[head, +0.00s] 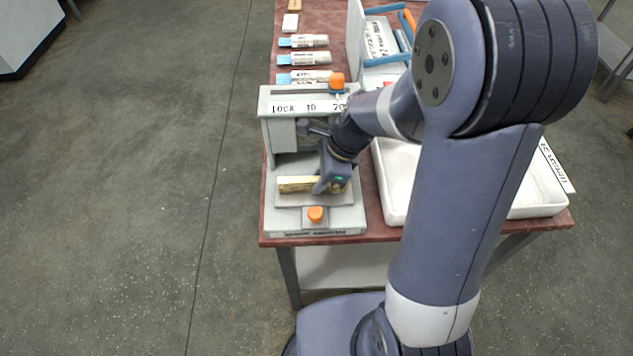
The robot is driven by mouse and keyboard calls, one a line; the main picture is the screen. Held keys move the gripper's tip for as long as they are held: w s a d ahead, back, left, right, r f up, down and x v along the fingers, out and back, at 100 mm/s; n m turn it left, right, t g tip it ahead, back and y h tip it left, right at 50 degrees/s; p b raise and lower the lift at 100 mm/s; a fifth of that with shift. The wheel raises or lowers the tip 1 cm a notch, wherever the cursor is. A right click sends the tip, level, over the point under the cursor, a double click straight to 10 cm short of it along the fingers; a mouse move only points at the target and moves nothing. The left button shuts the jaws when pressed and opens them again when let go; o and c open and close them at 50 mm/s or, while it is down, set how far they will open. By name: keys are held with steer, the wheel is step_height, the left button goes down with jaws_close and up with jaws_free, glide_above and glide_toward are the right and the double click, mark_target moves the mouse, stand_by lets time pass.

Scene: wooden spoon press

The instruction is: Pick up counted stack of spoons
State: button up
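The stack of spoons (295,184) is a pale yellow wooden bundle. It lies lengthwise left to right on the grey plate (290,199) at the front of the press (283,140). My gripper (330,186) is over the right part of the stack, pointing down. Its fingers hide part of the bundle, and I cannot tell whether they are closed on it. The press is light grey with a white label across its top and an orange knob (315,214) at the front.
A white tray (396,206) stands right of the press, partly behind my arm. Several labelled packets (303,41) lie at the back left of the red table (320,20). A grey box with blue handles (355,38) stands at the back. The floor at left is clear.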

jaws_close()
steer(key=shift+r, duration=0.2)
